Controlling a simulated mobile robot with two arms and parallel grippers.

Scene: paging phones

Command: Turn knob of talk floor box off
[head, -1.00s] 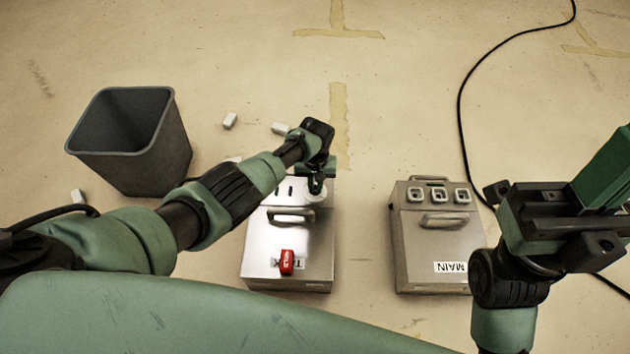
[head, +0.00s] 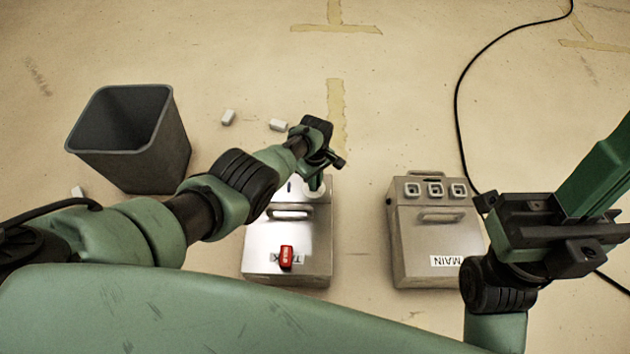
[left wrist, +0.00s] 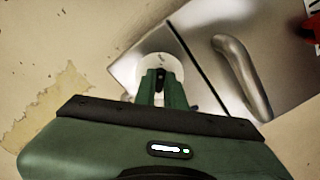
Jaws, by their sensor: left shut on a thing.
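The talk floor box (head: 262,240) is a shiny silver metal box on the floor. A red tag (head: 286,257) partly covers its label, and a handle (head: 290,213) crosses its top. It also shows in the left wrist view (left wrist: 205,45). My left gripper (head: 316,185) reaches down to the far right corner of this box. In the left wrist view its green fingers (left wrist: 161,80) are shut on a knob at a round white dial (left wrist: 160,62); the fingers hide most of the knob. My right gripper (head: 555,225) is raised at the right, away from both boxes; its fingertips are unclear.
A similar box labelled MAIN (head: 410,245) stands to the right, with square sockets and a handle. A grey bin (head: 130,150) stands at the left. Small white blocks (head: 278,125) lie on the floor. A black cable (head: 459,110) runs along the right.

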